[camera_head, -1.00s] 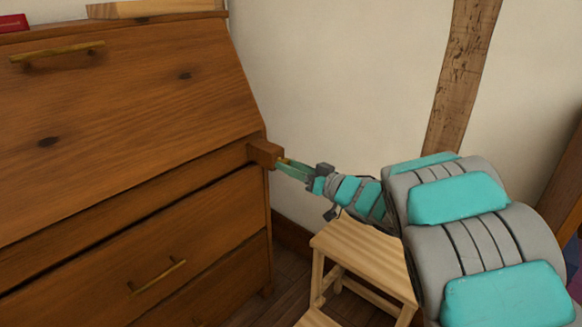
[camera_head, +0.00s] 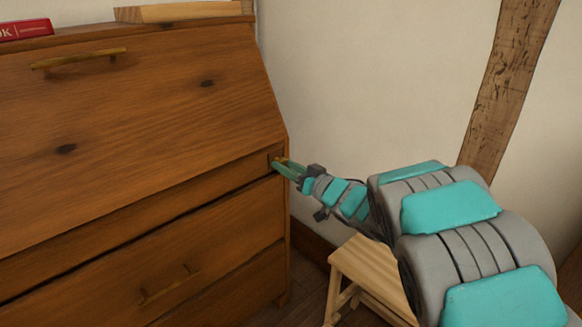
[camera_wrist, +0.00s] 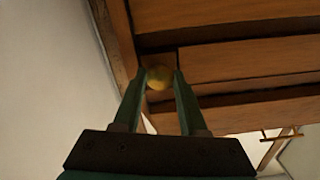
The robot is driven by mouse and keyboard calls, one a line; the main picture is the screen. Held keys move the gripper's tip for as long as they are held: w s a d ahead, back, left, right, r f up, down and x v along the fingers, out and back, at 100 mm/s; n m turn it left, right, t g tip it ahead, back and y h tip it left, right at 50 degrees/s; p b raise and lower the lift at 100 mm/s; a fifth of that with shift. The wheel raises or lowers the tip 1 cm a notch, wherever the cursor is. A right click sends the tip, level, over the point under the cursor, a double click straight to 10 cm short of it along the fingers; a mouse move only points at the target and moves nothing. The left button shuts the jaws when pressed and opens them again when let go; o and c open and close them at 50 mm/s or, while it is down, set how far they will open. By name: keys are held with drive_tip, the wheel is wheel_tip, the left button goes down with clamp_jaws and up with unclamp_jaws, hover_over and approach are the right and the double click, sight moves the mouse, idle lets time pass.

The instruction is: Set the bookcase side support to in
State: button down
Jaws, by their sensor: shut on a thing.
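The wooden bureau-like bookcase (camera_head: 150,110) fills the left of the head view. Its side support (camera_head: 271,160) is at the right end of the rail below the slanted front, and its end now looks about level with the front. A small brass knob (camera_wrist: 159,77) on the support sits between the fingertips in the wrist view. My gripper (camera_head: 281,166) is shut on this knob; it also shows in the wrist view (camera_wrist: 160,82). The fingers partly hide the support's end in the head view.
A light wooden step stool (camera_head: 368,270) stands on the floor below my arm. The slanted front with its brass handle (camera_head: 78,59) is closed. A red book (camera_head: 25,30) lies on top. A pale wall and a timber post (camera_head: 510,80) are behind.

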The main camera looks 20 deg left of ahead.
drive_tip(key=shift+r, duration=0.15)
drive_tip(key=shift+c, duration=2.2)
unclamp_jaws()
drive_tip(key=shift+a, duration=0.15)
drive_tip(key=v, duration=0.7)
drive_tip(key=shift+d+b, duration=0.3)
drive_tip(key=shift+d, duration=0.05)
drive_tip(key=shift+s, duration=0.1)
